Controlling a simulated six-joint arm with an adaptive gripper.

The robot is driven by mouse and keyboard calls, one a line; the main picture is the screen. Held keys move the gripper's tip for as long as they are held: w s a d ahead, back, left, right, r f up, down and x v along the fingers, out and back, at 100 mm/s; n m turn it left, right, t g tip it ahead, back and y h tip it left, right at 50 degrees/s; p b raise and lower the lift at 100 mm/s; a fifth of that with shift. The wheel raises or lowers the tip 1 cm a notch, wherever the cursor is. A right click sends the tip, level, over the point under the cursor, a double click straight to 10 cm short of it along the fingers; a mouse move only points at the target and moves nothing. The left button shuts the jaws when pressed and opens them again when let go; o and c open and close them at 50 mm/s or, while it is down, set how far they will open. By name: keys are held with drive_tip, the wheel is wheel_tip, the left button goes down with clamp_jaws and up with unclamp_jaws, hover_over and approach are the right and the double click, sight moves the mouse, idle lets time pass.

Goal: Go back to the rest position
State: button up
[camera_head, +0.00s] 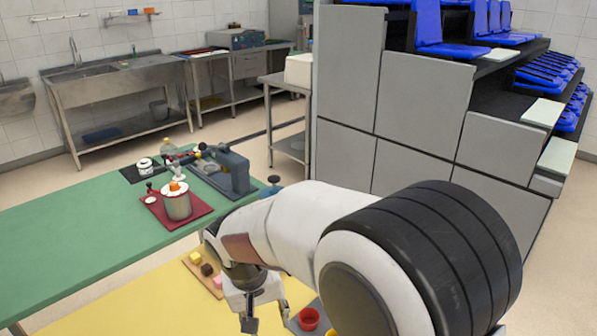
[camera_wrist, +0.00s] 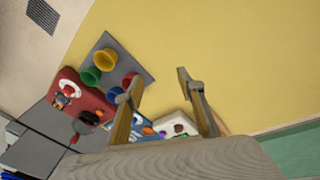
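My gripper (camera_head: 266,318) hangs at the bottom middle of the head view, at the end of my white and black arm. It is above the yellow table (camera_head: 130,305). In the wrist view the two fingers of my gripper (camera_wrist: 158,76) stand apart with nothing held between them. The yellow tabletop also fills much of the wrist view (camera_wrist: 230,50). Part of the table is hidden behind my arm in the head view.
A wooden board with small coloured blocks (camera_head: 207,270) lies left of my gripper. A red cup (camera_head: 308,318) is to its right. Coloured cups (camera_wrist: 105,60) stand on a grey plate in the wrist view. The green table (camera_head: 70,235) holds a pot (camera_head: 177,205) on a red tray.

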drive_tip(key=s+d+r+m+t, duration=0.1)
drive_tip(key=s+d+r, duration=0.3)
drive_tip(key=s+d, duration=0.3)
drive_tip(key=s+d+r+m+t+y, duration=0.1)
drive_tip(key=s+d+r, duration=0.4)
drive_tip(key=d, duration=0.3)
drive_tip(key=s+d+r+m+t, duration=0.1)
drive_tip(key=s+d+r, duration=0.4)
drive_tip(key=s+d, duration=0.3)
drive_tip(key=shift+s+d+t, duration=0.2)
drive_tip(key=shift+s+t, duration=0.1)
drive_tip(key=shift+t, duration=0.1)
idle(0.8)
